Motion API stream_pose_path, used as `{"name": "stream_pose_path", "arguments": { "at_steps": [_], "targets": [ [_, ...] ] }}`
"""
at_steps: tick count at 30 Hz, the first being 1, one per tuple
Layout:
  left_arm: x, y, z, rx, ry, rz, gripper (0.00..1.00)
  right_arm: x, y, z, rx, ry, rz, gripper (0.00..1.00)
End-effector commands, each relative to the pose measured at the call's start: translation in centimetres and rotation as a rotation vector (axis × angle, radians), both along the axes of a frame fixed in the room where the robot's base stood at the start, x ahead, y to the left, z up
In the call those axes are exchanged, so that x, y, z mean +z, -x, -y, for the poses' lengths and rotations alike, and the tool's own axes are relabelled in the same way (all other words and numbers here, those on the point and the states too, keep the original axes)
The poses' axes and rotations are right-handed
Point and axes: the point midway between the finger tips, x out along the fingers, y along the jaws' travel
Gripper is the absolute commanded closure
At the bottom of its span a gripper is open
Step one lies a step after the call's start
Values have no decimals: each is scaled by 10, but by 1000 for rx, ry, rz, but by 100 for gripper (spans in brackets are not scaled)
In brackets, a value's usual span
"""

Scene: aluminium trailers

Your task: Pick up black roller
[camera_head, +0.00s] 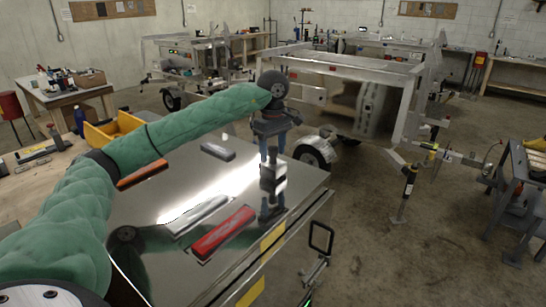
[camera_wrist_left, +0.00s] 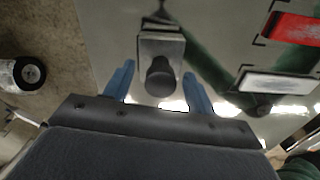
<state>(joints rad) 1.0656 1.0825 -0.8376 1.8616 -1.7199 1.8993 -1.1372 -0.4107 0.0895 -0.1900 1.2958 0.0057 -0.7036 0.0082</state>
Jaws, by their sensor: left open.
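A black roller (camera_head: 267,183), a short dark cylinder on a silver metal block, stands near the right edge of the shiny metal table top. In the left wrist view the roller's rounded black end (camera_wrist_left: 160,78) lies between my blue fingers, with the silver block behind it. My left gripper (camera_head: 273,156) points down just above it. The gripper also shows in the left wrist view (camera_wrist_left: 158,70), with its fingers spread on both sides and gaps to the roller. Whether the fingertips reach down beside it is hard to tell. My right gripper is out of view.
A red piece (camera_head: 222,232) and a grey bar (camera_head: 197,215) lie within black corner marks on the table top. A dark block (camera_head: 217,151) and an orange piece (camera_head: 142,173) lie farther back. A trailer (camera_head: 345,75) stands behind on the floor.

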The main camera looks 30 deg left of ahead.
Motion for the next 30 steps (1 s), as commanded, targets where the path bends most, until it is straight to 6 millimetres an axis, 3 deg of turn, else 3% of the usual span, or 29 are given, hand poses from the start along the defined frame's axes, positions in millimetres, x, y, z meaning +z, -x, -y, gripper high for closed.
{"name": "stream_pose_path", "arguments": {
  "at_steps": [10, 19, 30],
  "targets": [
    [-5, 0, 0, 0, 0, 1, 44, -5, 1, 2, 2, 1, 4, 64],
    [-4, 0, 0, 0, 0, 1, 98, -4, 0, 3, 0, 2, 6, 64],
    [0, 0, 0, 0, 0, 2, 98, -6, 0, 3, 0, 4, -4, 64]
  ]
}}
